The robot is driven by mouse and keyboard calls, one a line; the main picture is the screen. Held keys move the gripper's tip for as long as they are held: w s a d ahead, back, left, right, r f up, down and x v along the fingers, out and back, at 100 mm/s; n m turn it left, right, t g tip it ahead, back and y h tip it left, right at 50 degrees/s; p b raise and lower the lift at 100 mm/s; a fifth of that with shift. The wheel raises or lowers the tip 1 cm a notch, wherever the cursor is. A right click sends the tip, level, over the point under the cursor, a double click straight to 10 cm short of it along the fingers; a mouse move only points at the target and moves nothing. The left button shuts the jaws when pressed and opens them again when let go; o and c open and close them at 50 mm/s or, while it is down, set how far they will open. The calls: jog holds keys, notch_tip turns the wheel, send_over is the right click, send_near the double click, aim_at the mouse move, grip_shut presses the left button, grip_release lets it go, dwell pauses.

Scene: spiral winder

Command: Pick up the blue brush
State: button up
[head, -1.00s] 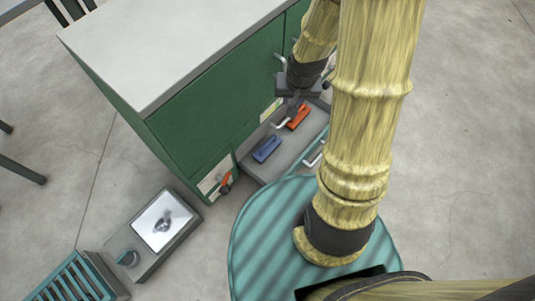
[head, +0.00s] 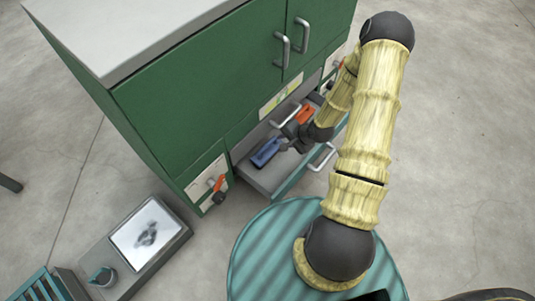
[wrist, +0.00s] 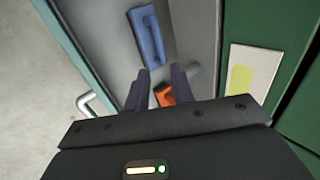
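The blue brush (head: 267,151) lies in the open grey drawer (head: 268,180) of the green cabinet, at the drawer's left end in the head view. In the wrist view the blue brush (wrist: 149,36) lies lengthwise just beyond my fingertips. My gripper (head: 288,144) is low over the drawer, close to the right end of the blue brush. In the wrist view my gripper (wrist: 160,70) is open, with nothing held between its fingers. An orange brush (head: 305,113) lies farther right in the drawer. In the wrist view the orange brush (wrist: 164,94) is partly hidden behind my gripper.
The drawer has a bar handle (head: 322,157) on its front. The green cabinet (head: 200,105) rises behind it, with bar handles on its doors. An orange-handled switch (head: 217,186) is left of the drawer. A scale (head: 147,235) stands on the floor.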

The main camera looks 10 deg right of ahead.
jog(key=b, duration=0.6)
send_near(266, 147)
jog(key=x, duration=0.4)
jog(key=shift+w+f, duration=0.2)
jog(key=shift+f, duration=0.1)
jog(key=shift+w+a+f, duration=0.2)
jog(key=shift+w+f, duration=0.1)
jog(key=shift+w, duration=0.05)
jog(key=shift+f+b, duration=0.1)
jog(key=shift+b, duration=0.25)
jog(key=b+x, duration=0.4)
jog(key=x, duration=0.1)
jog(key=shift+s, duration=0.1)
grip_shut()
